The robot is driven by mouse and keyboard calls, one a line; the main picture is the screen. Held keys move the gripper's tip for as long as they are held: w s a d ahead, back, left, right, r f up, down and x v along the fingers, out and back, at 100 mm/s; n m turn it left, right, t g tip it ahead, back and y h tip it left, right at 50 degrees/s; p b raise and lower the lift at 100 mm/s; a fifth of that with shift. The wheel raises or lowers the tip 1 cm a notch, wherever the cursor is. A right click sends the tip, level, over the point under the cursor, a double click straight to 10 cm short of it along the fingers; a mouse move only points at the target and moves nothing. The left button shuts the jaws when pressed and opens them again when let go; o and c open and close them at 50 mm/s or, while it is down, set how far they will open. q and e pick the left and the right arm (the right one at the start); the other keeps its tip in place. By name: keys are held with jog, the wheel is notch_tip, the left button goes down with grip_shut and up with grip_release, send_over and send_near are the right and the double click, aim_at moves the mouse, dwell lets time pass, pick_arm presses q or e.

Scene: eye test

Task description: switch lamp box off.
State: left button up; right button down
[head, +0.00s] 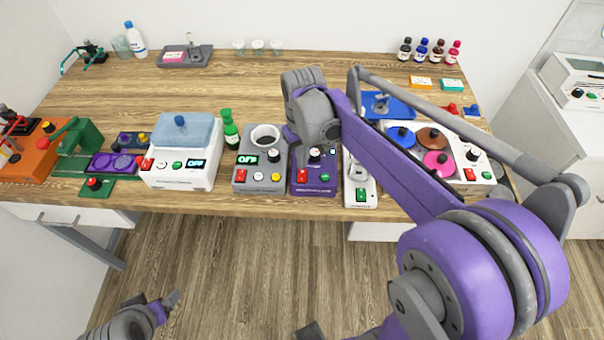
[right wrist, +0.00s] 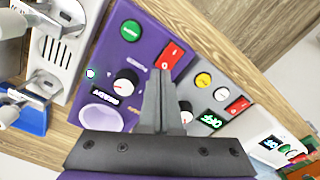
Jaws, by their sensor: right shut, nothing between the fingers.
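No label I can read names the lamp box. A purple box (head: 312,183) stands near the table's front edge, under my right gripper. In the right wrist view this purple box (right wrist: 133,45) has a red rocker switch (right wrist: 168,56), a green button (right wrist: 130,30), a white knob (right wrist: 125,82), a small lit READY display (right wrist: 104,93) and a small pale light (right wrist: 91,73). My right gripper (right wrist: 162,76) is shut and empty, its tips seen close to the red switch; I cannot tell whether they touch. My left gripper (head: 170,300) is low at the bottom left, away from the table; its opening is unclear.
A grey box (head: 258,180) with an OFF display stands directly left of the purple box. A white device (head: 358,190) stands directly right. Further left is a white box (head: 180,176) with a display. Several bottles and glasses line the back. The table's back middle is clear.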

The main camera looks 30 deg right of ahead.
pick_arm(q)
jog(key=shift+s+f, duration=0.15)
jog(key=shift+f, duration=0.15)
pick_arm(e)
jog(key=shift+f, duration=0.45)
jog(key=shift+r, duration=0.1)
pick_arm(q)
jog(key=shift+t, duration=0.3)
jog(key=r+p, duration=0.1)
jog(key=w+r+p, duration=0.1)
jog(key=r, duration=0.1)
jog(key=w+r+p, duration=0.1)
jog(key=r, duration=0.1)
jog(key=shift+w, duration=0.2)
pick_arm(e)
notch_tip(320, 180, up, 7)
pick_arm(q)
jog(key=shift+s, duration=0.15)
pick_arm(e)
jog(key=t, duration=0.3)
send_near(302, 171)
jog(key=s+a+f, duration=0.2)
jog(key=s+a, duration=0.1)
pick_arm(q)
jog(key=shift+r, duration=0.1)
pick_arm(e)
jog(key=s+a+f+t, duration=0.3)
jog(key=s+f, duration=0.1)
jog(key=s, duration=0.2)
jog(key=shift+s, duration=0.3)
